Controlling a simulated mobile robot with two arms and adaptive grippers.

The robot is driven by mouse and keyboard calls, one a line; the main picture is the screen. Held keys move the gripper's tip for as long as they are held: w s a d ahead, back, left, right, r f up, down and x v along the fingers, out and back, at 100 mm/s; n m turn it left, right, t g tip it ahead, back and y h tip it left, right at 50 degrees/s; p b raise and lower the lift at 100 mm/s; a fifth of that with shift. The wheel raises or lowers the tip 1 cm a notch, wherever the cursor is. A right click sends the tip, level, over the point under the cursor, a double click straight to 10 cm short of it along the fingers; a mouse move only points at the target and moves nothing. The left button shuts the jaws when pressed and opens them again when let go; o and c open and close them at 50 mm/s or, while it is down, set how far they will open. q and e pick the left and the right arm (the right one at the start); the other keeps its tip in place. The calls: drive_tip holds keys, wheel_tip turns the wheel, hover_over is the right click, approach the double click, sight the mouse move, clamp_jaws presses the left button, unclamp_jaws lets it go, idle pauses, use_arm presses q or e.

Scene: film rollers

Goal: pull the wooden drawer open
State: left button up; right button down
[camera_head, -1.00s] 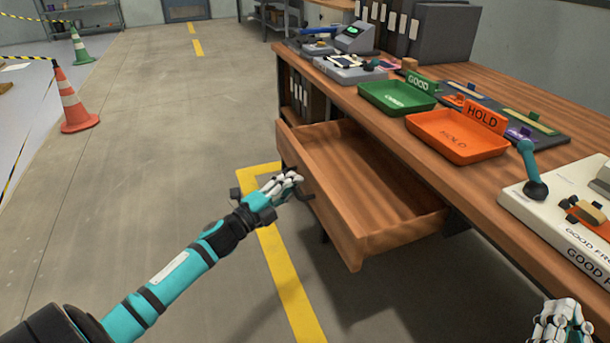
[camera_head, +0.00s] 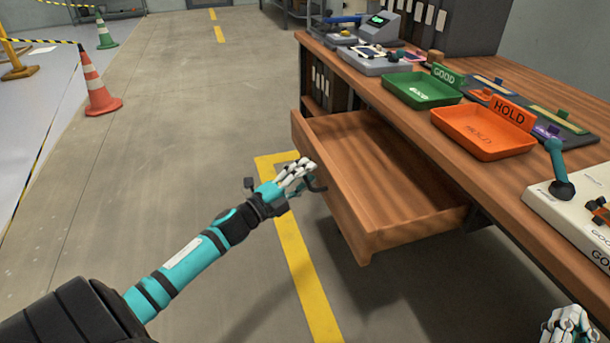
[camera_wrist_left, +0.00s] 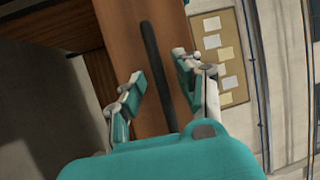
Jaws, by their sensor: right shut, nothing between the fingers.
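The wooden drawer (camera_head: 342,218) stands pulled out from under the workbench, its empty inside visible in the head view. Its dark bar handle (camera_head: 319,184) is on the front panel. The handle (camera_wrist_left: 153,70) also crosses the left wrist view in front of the wooden panel (camera_wrist_left: 122,35). My left gripper (camera_head: 301,174) is at the handle. In the left wrist view its fingers (camera_wrist_left: 158,68) are spread on either side of the handle, with gaps visible. My right gripper (camera_head: 569,326) is shut and empty at the bottom right, partly cut off by the frame.
The bench (camera_head: 545,80) carries a green GOOD tray (camera_head: 420,97), an orange HOLD tray (camera_head: 480,145) and a white device with a teal lever (camera_head: 558,165). Free floor lies left of the drawer, with a yellow line (camera_head: 300,265) and traffic cones (camera_head: 97,90) further off.

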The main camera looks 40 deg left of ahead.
use_arm(q)
drive_tip(key=v, duration=1.2)
idle(0.4)
